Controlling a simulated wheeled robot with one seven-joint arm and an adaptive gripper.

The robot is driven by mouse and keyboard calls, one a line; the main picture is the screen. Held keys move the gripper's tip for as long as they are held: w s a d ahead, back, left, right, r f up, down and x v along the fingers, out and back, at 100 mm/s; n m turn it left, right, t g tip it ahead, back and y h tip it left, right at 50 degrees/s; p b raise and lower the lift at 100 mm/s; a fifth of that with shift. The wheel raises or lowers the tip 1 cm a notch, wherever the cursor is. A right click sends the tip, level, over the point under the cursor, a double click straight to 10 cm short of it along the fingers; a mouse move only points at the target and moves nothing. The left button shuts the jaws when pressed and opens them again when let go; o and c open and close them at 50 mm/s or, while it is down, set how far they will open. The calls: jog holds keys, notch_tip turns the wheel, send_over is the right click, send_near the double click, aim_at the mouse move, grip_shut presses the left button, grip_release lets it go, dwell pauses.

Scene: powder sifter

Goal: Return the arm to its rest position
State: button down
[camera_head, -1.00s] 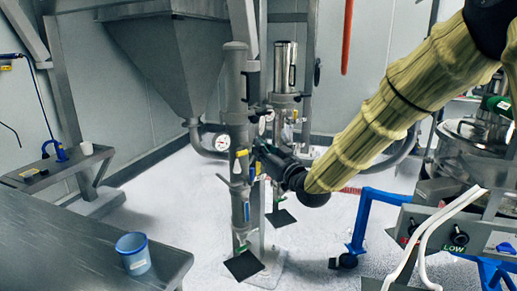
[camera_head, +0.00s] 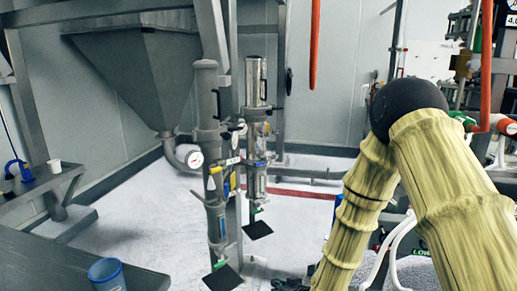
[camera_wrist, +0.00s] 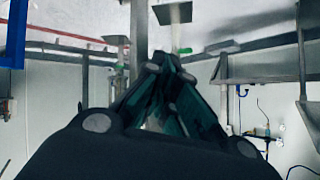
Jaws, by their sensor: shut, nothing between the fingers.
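My gripper (camera_wrist: 160,68) shows in the wrist view, with its dark fingers drawn together at the tips and nothing between them. In the head view my arm (camera_head: 360,205), in a yellow ribbed sleeve, is bent sharply at a black elbow (camera_head: 408,100). Its forearm runs down to the bottom edge, right of the steel columns. The gripper itself cannot be made out clearly in the head view. In the wrist view it hangs clear, with floor and walls beyond it.
A grey steel column (camera_head: 207,120) and a shiny cylinder (camera_head: 256,85) stand left of my arm. A hopper (camera_head: 140,75) is behind them. A blue cup (camera_head: 107,273) stands on the steel table (camera_head: 55,262) at lower left. White floor (camera_head: 300,215) lies between columns and arm.

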jog(key=s+d+f+m+g+h, duration=0.1)
jog(key=s+d+f+g, duration=0.15)
jog(key=s+f, duration=0.3)
jog(key=s+d+f+g+h, duration=0.1)
jog(key=s+d+f, duration=0.25)
jog(key=s, duration=0.25)
jog(key=s+d+f+g+h+p, duration=0.1)
jog(key=s+d+f+g, duration=0.1)
jog(key=s, duration=0.7)
jog(key=s+d+f+m+g+h+p, duration=0.1)
jog(key=s+d+f, duration=0.3)
jog(key=s, duration=0.6)
jog(key=s+d+f+g+h+p, duration=0.1)
jog(key=s+d+f+g, duration=0.2)
jog(key=s, duration=0.7)
jog(key=shift+d+f+m, duration=0.15)
jog(key=shift+d+m, duration=0.15)
jog(key=shift+d, duration=0.55)
